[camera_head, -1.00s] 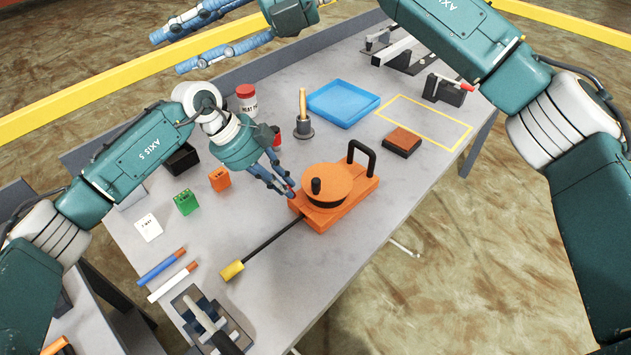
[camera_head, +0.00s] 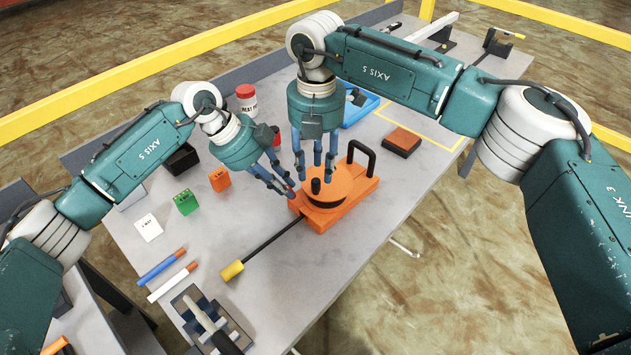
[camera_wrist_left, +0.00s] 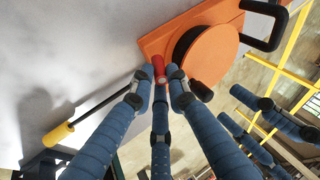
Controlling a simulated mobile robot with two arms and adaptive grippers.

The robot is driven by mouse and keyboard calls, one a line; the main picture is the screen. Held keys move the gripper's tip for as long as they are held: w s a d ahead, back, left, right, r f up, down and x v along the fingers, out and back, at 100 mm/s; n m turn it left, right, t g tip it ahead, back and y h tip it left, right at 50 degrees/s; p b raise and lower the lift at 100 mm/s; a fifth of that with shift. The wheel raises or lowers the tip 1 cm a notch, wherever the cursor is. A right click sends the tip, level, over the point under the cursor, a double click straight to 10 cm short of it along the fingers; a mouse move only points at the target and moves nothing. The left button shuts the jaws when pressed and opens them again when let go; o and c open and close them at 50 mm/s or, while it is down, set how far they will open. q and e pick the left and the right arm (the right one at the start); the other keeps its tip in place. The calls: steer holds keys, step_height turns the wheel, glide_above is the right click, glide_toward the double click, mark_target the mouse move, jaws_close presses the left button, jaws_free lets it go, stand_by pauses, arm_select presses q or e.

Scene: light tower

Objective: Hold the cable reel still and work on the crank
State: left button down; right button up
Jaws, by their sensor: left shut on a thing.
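The orange cable reel (camera_head: 345,188) sits on the grey table, with a round drum, a black upright knob (camera_head: 315,186) and a black loop handle (camera_head: 366,152). A black rod or cable with a yellow end (camera_head: 232,270) runs from its base toward the front left. My left gripper (camera_head: 287,188) is at the reel's left corner. In the left wrist view its fingers (camera_wrist_left: 160,80) are shut on a red peg (camera_wrist_left: 158,66) at the base's edge. My right gripper (camera_head: 316,172) points down just above the knob, fingers spread; I see no grip on it.
Green (camera_head: 186,202) and orange (camera_head: 219,179) boxes stand left. A dark clamp-like fixture (camera_head: 215,325) is at the front. Table right of the reel is clear.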

mark_target(315, 181)
steer(key=shift+f, duration=2.75)
jaws_close()
